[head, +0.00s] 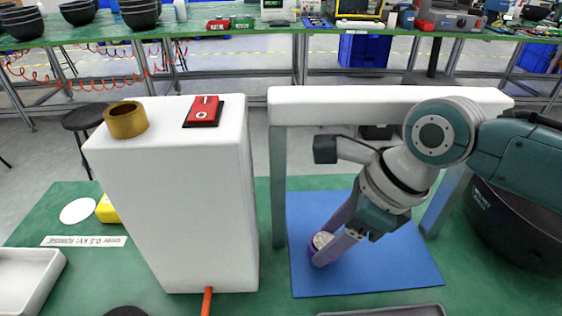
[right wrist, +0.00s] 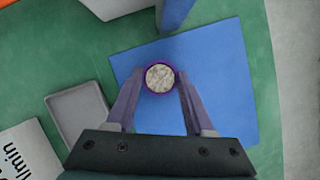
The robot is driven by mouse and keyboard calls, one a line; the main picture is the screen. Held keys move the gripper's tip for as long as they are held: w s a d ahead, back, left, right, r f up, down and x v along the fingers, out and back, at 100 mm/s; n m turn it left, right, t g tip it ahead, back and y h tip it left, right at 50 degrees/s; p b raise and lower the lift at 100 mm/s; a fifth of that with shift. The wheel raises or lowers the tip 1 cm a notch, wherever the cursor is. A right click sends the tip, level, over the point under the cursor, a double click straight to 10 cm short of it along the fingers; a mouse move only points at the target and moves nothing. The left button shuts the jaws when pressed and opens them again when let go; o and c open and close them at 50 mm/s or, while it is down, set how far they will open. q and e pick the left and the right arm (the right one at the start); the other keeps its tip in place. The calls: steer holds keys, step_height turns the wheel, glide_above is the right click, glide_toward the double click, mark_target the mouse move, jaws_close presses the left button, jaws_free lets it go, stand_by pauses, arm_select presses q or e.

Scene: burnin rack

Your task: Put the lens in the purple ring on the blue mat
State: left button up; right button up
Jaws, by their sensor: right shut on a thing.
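The lens (head: 322,239) is a small, pale, mottled disc. It also shows face-on in the right wrist view (right wrist: 160,77), between my right fingertips. The purple ring (right wrist: 160,93) shows as a purple rim around the lens, over the blue mat (head: 380,262). My right gripper (head: 331,240) reaches down under the white beam, with one finger on each side, and is shut on the lens. The lens lines up with the ring; I cannot tell whether it rests inside or is just above. The fingers hide part of the ring. My left gripper is not in view.
A white beam (head: 350,95) on grey legs spans the mat. A tall white block (head: 185,215) stands at left, bearing a brass ring (head: 126,119) and a red switch box (head: 203,110). A black bowl (head: 515,230) is at right. The mat's right part is clear.

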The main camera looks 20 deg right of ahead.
steer(key=shift+w+d+f, duration=0.1)
steer(key=shift+w+f, duration=0.3)
steer(key=shift+f, duration=0.15)
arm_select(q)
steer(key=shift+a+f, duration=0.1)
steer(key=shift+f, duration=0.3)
arm_select(e)
steer(key=o, duration=1.3)
